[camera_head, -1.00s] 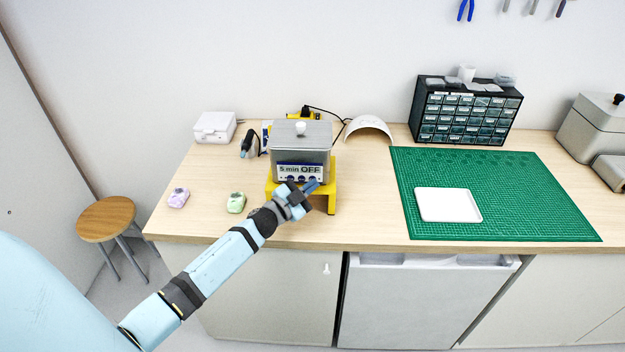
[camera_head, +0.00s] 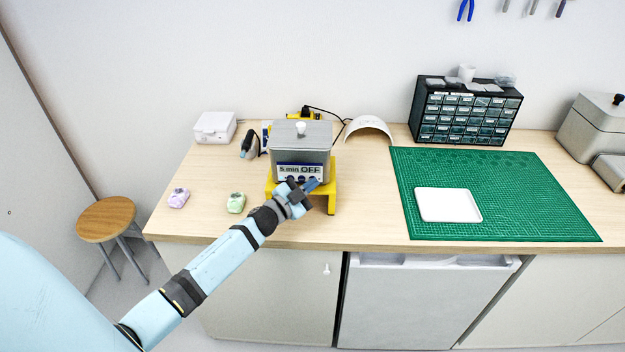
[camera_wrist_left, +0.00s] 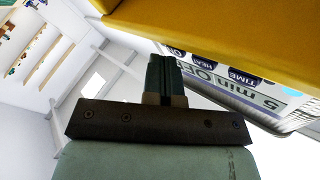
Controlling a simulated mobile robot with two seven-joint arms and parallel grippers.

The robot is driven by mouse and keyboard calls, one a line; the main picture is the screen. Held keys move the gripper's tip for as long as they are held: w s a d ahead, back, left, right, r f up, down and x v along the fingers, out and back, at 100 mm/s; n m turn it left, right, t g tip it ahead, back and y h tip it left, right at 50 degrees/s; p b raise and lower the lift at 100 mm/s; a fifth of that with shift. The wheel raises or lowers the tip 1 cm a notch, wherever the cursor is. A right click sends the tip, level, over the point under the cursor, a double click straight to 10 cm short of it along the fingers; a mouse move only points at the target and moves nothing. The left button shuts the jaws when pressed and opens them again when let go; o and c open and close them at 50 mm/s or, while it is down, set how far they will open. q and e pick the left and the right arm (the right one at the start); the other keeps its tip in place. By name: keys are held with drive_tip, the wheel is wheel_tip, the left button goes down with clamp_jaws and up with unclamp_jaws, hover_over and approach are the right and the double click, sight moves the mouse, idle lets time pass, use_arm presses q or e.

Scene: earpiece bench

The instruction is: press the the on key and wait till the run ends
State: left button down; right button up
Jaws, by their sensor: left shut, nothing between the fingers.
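A grey metal box with a lid and white knob, the machine (camera_head: 300,152), stands on a yellow stand (camera_head: 331,190). Its front panel (camera_head: 299,169) reads "5 min OFF" above a row of dark blue round keys. In the left wrist view the panel (camera_wrist_left: 228,90) shows upside down, with keys marked TIME and HEAT and one partly covered. My left gripper (camera_head: 314,185) is shut and empty, its tips at the right end of the key row. In the left wrist view its fingers (camera_wrist_left: 165,68) reach the partly covered key; contact cannot be told. My right gripper is not in view.
A green mat (camera_head: 550,205) with a white tray (camera_head: 447,191) lies to the right. A drawer cabinet (camera_head: 466,115) stands behind it. A purple piece (camera_head: 178,198) and a green piece (camera_head: 236,203) lie left of the machine. A white box (camera_head: 215,127) stands behind them.

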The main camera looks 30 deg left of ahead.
use_arm(q)
drive_tip(key=shift+s+d, duration=0.4)
drive_tip(key=shift+s, duration=0.2)
drive_tip(key=s+d, duration=0.1)
drive_tip(key=s+p, duration=0.1)
drive_tip(key=s, duration=0.1)
drive_tip(key=s+d+p, duration=0.1)
drive_tip(key=shift+s+d, duration=0.15)
drive_tip(key=shift+d, duration=0.15)
idle(0.8)
drive_tip(key=s+d+f+n+g, duration=0.2)
drive_tip(key=s+d+f, duration=0.2)
drive_tip(key=s, duration=0.4)
drive_tip(key=s+d+f+n+g+y, duration=0.1)
drive_tip(key=s+d+f+n+g, duration=0.1)
drive_tip(key=s+d+f, duration=0.3)
drive_tip(key=s+d+f+n+g, duration=0.3)
drive_tip(key=s+d, duration=0.4)
drive_tip(key=s, duration=0.5)
drive_tip(key=shift+f+g+y, duration=0.3)
drive_tip(key=shift+f+g, duration=0.2)
drive_tip(key=shift+f, duration=0.35)
drive_tip(key=shift+a, duration=0.1)
idle(0.5)
